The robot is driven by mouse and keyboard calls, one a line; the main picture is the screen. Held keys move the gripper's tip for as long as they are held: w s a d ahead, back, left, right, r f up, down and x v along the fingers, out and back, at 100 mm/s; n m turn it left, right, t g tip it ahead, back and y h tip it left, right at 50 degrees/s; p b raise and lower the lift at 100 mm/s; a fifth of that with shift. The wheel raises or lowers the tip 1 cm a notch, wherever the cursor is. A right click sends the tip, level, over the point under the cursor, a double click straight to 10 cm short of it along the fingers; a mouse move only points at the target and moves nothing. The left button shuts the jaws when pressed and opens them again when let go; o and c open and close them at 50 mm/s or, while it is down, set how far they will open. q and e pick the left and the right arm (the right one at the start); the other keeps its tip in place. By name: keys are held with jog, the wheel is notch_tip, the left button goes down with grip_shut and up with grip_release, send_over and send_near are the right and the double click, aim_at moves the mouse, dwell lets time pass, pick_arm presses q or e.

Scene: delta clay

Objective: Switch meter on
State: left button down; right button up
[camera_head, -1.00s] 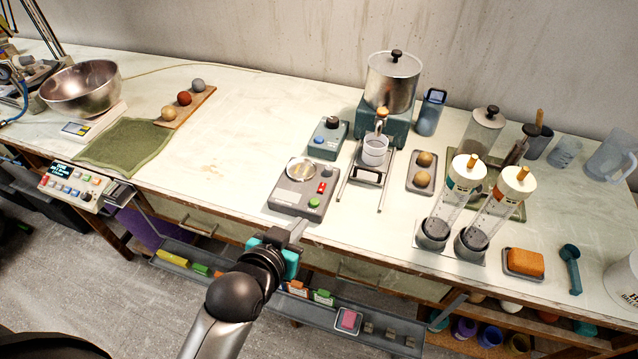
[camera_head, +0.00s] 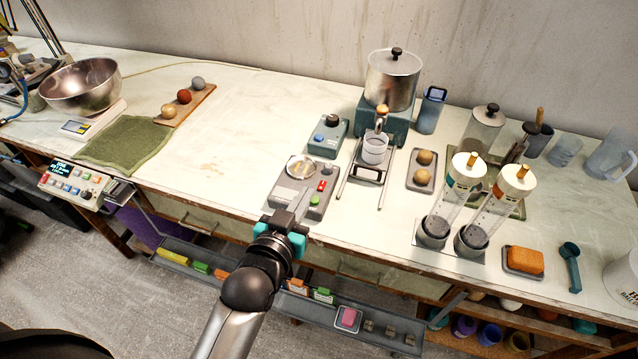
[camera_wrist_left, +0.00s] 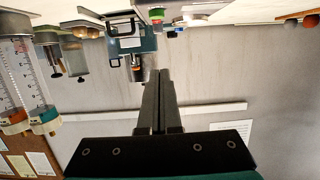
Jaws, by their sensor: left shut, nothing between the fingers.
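The meter (camera_head: 286,194) is a grey box near the front edge of the bench, with a round dial (camera_head: 300,167) on top. A red button (camera_head: 321,186) and a green button (camera_head: 314,200) sit on its right side. My left gripper (camera_head: 297,213) is shut and empty, at the meter's front edge in the head view, and covers part of its front. I cannot tell whether it touches the meter. In the left wrist view the closed fingers (camera_wrist_left: 158,85) show with nothing between them. My right gripper is not in view.
A blue-grey control box (camera_head: 328,138) stands behind the meter. The bench (camera_head: 215,190) left of the meter is clear.

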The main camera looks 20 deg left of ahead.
pick_arm(q)
jog(key=b, duration=0.1)
send_over(319, 193)
notch_tip(319, 193, down, 2)
jog(key=shift+f, duration=0.1)
notch_tip(319, 193, down, 3)
jog(key=shift+r+b, duration=0.15)
jog(key=shift+b, duration=0.2)
jog(key=shift+f, duration=0.3)
jog(key=shift+r+p, duration=0.8)
jog(key=shift+r, duration=0.1)
jog(key=r+p, duration=0.2)
jog(key=shift+s+r+p, duration=0.3)
jog(key=shift+r+p, duration=0.05)
jog(key=shift+p, duration=0.05)
jog(key=s, duration=1)
jog(key=shift+a+r, duration=0.15)
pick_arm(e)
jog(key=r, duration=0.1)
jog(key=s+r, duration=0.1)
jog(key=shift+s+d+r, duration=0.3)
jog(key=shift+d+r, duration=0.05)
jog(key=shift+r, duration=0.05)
